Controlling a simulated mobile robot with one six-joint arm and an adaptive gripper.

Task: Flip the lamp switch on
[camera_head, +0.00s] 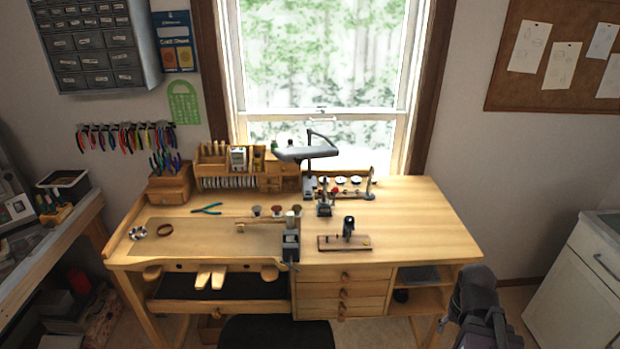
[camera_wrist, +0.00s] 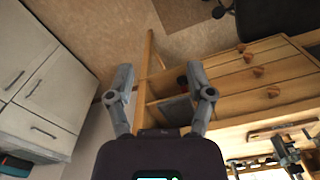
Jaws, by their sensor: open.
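The lamp (camera_head: 306,153) stands at the back of the wooden workbench (camera_head: 415,213), in front of the window. It has a flat grey head on a jointed arm and an upright post. Its switch is too small to make out. My gripper (camera_wrist: 160,80) is open and empty in the wrist view, its two grey fingers spread apart. It is near the bench's right end, well away from the lamp. Dark parts of my arm show at the lower right of the head view. I cannot make out the lamp in the wrist view.
A vise (camera_head: 291,243) and a small tool on a wooden base (camera_head: 345,241) stand near the bench's front edge. A wooden organizer (camera_head: 213,170) is left of the lamp. White cabinets (camera_head: 580,285) stand at right. The bench's right end is clear.

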